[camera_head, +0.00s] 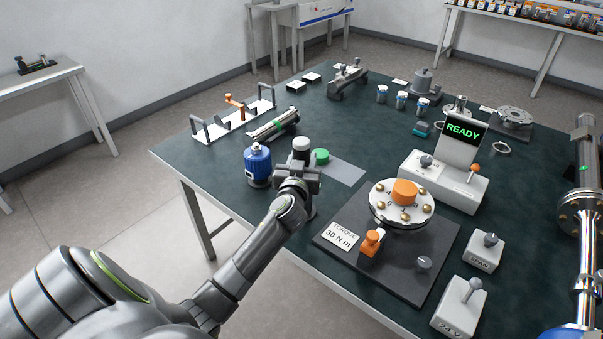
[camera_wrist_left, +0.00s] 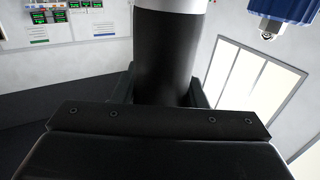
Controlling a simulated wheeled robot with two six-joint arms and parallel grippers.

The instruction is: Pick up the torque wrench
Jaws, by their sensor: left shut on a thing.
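My left gripper (camera_head: 300,178) is shut around an upright cylinder at the near left part of the table. In the left wrist view this cylinder (camera_wrist_left: 168,58) is black with a light grey collar on top, between my fingers. In the head view only its grey top (camera_head: 301,145) shows; the gripper hides the rest. I cannot tell from these views whether it is the torque wrench, or whether its lower end touches the table. An orange-topped tool or knob (camera_head: 371,240) stands by a label reading torque 30 N m. My right gripper is not in view.
A dark fixture plate (camera_head: 400,279) carries a bolted flange (camera_head: 379,206). A grey unit (camera_head: 463,130) reads READY. A silver instrument (camera_head: 273,125) lies farther back.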

